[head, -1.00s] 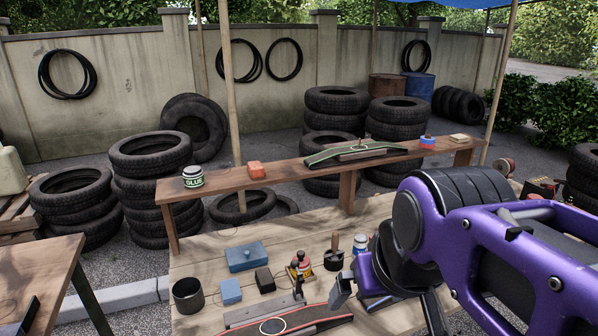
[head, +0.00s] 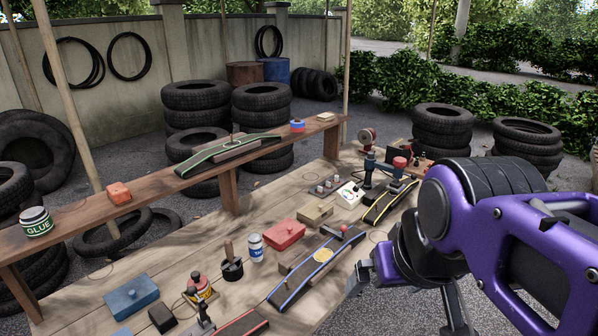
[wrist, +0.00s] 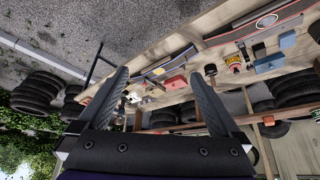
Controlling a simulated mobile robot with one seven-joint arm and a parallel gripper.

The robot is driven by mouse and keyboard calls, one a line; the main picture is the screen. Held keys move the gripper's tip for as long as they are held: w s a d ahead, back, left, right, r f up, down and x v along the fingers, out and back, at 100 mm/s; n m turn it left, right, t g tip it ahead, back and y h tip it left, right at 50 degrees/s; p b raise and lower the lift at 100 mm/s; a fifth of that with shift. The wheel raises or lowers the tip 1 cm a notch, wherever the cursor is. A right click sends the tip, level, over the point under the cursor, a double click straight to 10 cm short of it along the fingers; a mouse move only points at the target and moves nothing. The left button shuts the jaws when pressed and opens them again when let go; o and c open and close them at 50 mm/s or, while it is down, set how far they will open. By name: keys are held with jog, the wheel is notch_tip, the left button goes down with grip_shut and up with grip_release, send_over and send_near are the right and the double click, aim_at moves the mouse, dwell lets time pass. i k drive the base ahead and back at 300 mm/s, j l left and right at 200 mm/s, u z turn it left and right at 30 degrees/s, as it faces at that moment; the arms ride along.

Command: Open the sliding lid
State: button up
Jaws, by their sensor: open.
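Several small boxes stand on the wooden workbench (head: 205,255); I cannot tell which one has the sliding lid. A blue box (head: 131,298) is at the near left, a red box (head: 286,235) is in the middle, and a beige box (head: 315,211) is just behind it. All look closed. My gripper (head: 362,278) is at the right of the head view, near the bench's right edge and apart from the boxes. In the wrist view my gripper (wrist: 158,78) has its two fingers wide apart, with nothing held between them.
A skateboard deck with blue edges (head: 318,265) lies in front of the red box. A raised shelf (head: 150,198) runs behind the bench, with stacked tyres (head: 197,105) beyond.

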aim_at(316, 208)
jog(key=i+l+u, duration=0.15)
jog(key=l, duration=0.2)
jog(key=i+l+u, duration=0.25)
jog(key=i+l, duration=0.2)
jog(key=l, duration=0.3)
jog(key=i+l+u, duration=0.15)
jog(key=l, duration=0.25)
